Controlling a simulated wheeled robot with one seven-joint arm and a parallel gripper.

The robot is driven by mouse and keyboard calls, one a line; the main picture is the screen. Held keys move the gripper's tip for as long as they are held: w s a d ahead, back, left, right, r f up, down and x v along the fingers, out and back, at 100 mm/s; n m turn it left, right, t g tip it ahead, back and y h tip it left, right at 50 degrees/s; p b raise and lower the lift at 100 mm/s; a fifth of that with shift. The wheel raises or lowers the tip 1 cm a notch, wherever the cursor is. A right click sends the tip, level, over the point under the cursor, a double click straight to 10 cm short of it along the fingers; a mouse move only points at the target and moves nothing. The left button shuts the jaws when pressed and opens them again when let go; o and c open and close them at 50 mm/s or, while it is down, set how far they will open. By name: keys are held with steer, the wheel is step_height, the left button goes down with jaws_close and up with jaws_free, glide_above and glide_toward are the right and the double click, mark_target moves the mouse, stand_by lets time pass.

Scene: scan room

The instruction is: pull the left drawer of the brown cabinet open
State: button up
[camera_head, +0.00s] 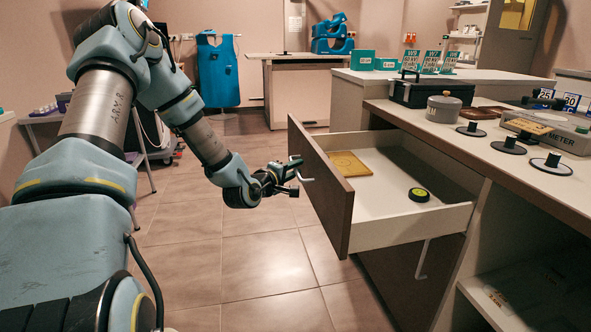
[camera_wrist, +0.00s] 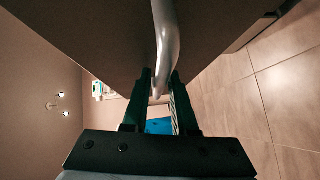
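The left drawer (camera_head: 348,195) of the brown cabinet stands pulled far out, its brown front toward the left and its white inside exposed. It holds a yellow tray (camera_head: 349,163) and a black-and-yellow round object (camera_head: 419,195). The drawer's pale handle (camera_head: 307,178) sticks out from the front. My gripper (camera_head: 297,176) is at this handle, its fingers apart with the handle between them. In the wrist view, the grey curved handle (camera_wrist: 167,40) reaches down between the fingertips (camera_wrist: 161,80). A small gap shows beside it; contact is hard to judge.
A lower brown front with a vertical handle (camera_head: 422,260) is below the drawer. The counter (camera_head: 460,140) carries a black case (camera_head: 431,91), a round grey container (camera_head: 443,108) and several black discs. The tiled floor (camera_head: 260,270) left of the drawer is clear.

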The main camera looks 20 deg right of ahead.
steer(key=v, duration=1)
steer(key=shift+s+a, duration=0.2)
steer(key=shift+a, duration=0.1)
steer(key=shift+r, duration=0.1)
steer(key=s+a+f+m+g+y, duration=0.1)
steer(key=a+f+m+g+y, duration=0.2)
steer(key=a, duration=0.4)
steer(key=s+a+f+m+g+y, duration=0.1)
steer(key=a+m+y, duration=0.1)
steer(key=a+y, duration=0.45)
steer(key=s+a+r+m+g+y, duration=0.25)
steer(key=s+a+r+g, duration=0.3)
steer(key=s+a, duration=0.6)
step_height(320, 180, up, 21)
steer(key=p, duration=2)
steer(key=shift+s+t+y+p, duration=0.3)
steer(key=shift+s+t+p, duration=0.05)
steer(key=shift+s, duration=0.1)
